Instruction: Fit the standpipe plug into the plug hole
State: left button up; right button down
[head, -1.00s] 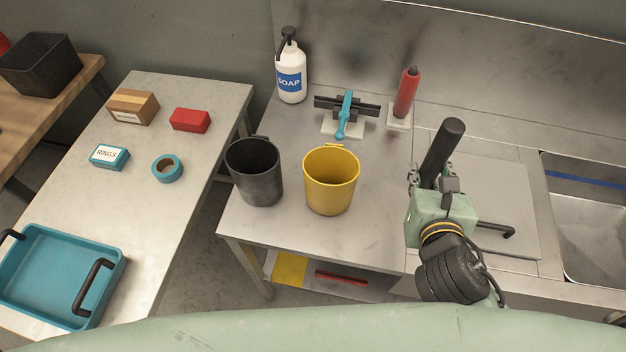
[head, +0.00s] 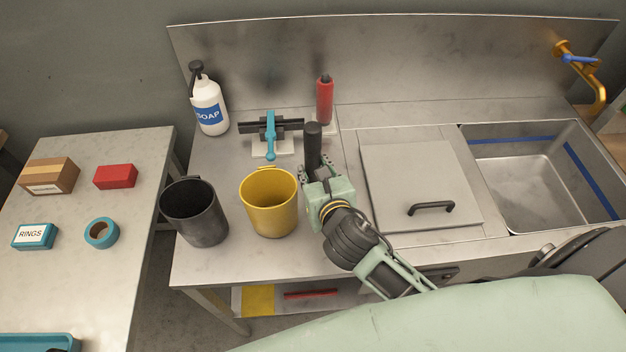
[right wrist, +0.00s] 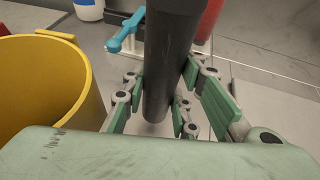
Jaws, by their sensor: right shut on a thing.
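The standpipe plug, as I take it, is a long dark grey cylinder (head: 313,143), roughly upright. My right gripper (head: 314,172) is shut on it and holds it over the counter, just right of the yellow bucket. In the right wrist view the cylinder (right wrist: 168,60) stands between the green finger pads of the gripper (right wrist: 165,92), its lower end showing below them. The sink basin (head: 515,185) is at the right with a blue line on its walls. No plug hole shows in it from here. My left gripper is not in view.
A yellow bucket (head: 268,205) and a black bucket (head: 195,215) stand left of my right gripper. Behind are a soap bottle (head: 209,110), a blue-handled fixture (head: 270,135) and a red cylinder (head: 324,100).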

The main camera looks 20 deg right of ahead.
jog(key=shift+f, duration=1.85)
jog(key=c, duration=1.4)
grip_release()
jog(key=shift+f, duration=0.15)
